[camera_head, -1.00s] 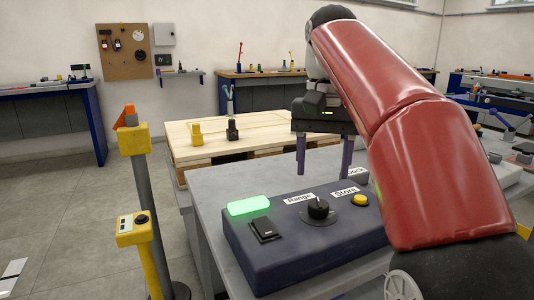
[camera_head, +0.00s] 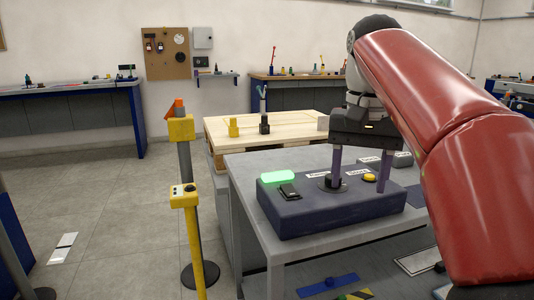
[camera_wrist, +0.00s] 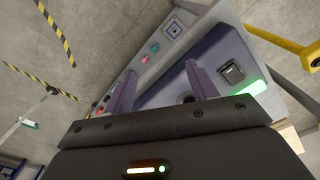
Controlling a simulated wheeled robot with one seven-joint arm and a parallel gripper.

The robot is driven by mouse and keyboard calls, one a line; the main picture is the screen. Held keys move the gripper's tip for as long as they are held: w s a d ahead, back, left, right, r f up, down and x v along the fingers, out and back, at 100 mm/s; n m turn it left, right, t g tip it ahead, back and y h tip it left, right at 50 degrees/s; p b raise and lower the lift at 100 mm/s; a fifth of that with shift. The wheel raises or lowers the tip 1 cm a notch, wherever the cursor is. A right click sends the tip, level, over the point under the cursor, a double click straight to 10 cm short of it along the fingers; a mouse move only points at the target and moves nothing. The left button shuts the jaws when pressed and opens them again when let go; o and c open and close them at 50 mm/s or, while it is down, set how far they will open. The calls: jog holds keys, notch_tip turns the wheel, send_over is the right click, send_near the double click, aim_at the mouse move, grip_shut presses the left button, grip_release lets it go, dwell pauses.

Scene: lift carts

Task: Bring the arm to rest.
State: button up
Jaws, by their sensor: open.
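My gripper (camera_head: 359,184) hangs at the end of my red arm, fingers pointing down, open and empty. In the head view its two purple fingers overlap the dark control box (camera_head: 330,216), one near the black knob (camera_head: 326,182) and one beside the yellow button (camera_head: 369,177). I cannot tell how far the fingers are from the box. In the wrist view the open gripper (camera_wrist: 160,80) shows its fingers apart, with the box's black switch (camera_wrist: 231,72) and lit green lamp (camera_wrist: 252,88) to their right.
The box stands on a grey table (camera_head: 246,196). A yellow post (camera_head: 186,200) and a grey post with a yellow head (camera_head: 181,130) stand left of it. A wooden-topped pallet (camera_head: 285,125) is behind. Open floor (camera_head: 110,200) lies to the left.

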jog(key=s+f+n+t, duration=0.1)
jog(key=s+f, duration=0.4)
jog(key=f, duration=0.2)
jog(key=s+f+n+t, duration=0.1)
jog(key=s+f+t, duration=0.1)
jog(key=s+f, duration=0.3)
jog(key=s+f+n+t, duration=0.1)
jog(key=s+f, duration=0.4)
jog(key=f, duration=0.6)
jog(key=shift+f+t, duration=0.25)
jog(key=shift+t, duration=0.45)
jog(key=shift+w+r, duration=0.1)
